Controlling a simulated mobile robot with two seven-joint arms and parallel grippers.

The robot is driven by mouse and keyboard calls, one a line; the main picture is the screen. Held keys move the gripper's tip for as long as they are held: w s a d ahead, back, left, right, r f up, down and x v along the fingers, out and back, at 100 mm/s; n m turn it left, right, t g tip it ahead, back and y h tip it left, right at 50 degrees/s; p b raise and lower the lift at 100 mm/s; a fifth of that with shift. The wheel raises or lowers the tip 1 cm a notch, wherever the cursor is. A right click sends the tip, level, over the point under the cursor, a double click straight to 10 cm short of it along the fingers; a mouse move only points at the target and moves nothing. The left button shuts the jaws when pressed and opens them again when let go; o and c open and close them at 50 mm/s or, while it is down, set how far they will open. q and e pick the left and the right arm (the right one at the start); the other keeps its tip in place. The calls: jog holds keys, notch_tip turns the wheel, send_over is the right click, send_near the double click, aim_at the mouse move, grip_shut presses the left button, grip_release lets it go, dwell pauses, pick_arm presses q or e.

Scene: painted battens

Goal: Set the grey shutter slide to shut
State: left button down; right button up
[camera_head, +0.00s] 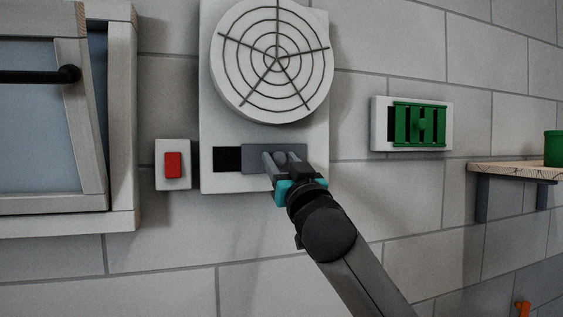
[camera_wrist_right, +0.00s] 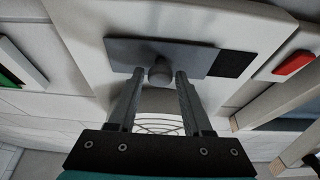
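The grey shutter slide (camera_head: 258,160) sits in the lower part of a white fan panel (camera_head: 216,120), and a black opening (camera_head: 227,159) shows at its left. In the right wrist view the slide (camera_wrist_right: 190,60) appears turned over, with the black opening (camera_wrist_right: 232,64) at its right and a round grey knob (camera_wrist_right: 160,73) on its face. My right gripper (camera_head: 281,157) is in front of the slide. Its fingers (camera_wrist_right: 160,76) are open on either side of the knob, with a visible gap to each side. My left gripper is not in view.
A red switch (camera_head: 173,163) on a white plate is left of the panel. A round fan grille (camera_head: 272,60) is above the slide. A green slatted vent (camera_head: 420,125) and a wooden shelf (camera_head: 515,172) with a green cup (camera_head: 554,148) are right. A framed window (camera_head: 122,120) is left.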

grip_shut()
dwell(1.1)
